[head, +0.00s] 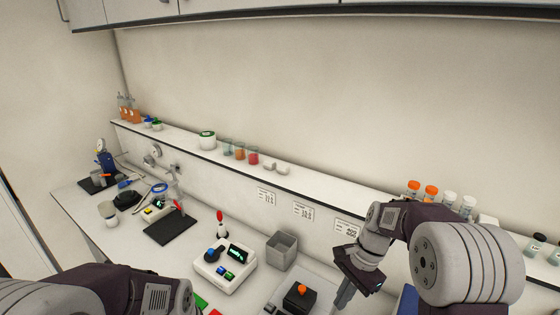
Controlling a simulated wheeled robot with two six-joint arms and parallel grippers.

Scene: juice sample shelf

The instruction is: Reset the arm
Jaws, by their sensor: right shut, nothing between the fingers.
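My right arm comes in from the lower right, and its gripper (345,292) points down above the bench beside a dark block with an orange knob (300,297). The right gripper is shut and holds nothing. My left arm shows only as its upper links at the lower left, and its gripper is out of the picture. The wall shelf (330,189) behind the right arm carries small sample containers, among them a red one (253,158) and an orange one (240,153).
A white instrument with a green display (224,268) and a grey square bin (282,250) stand on the bench left of my right gripper. A black mat (171,227) lies farther left. Orange-capped bottles (431,191) stand on the shelf behind my right arm.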

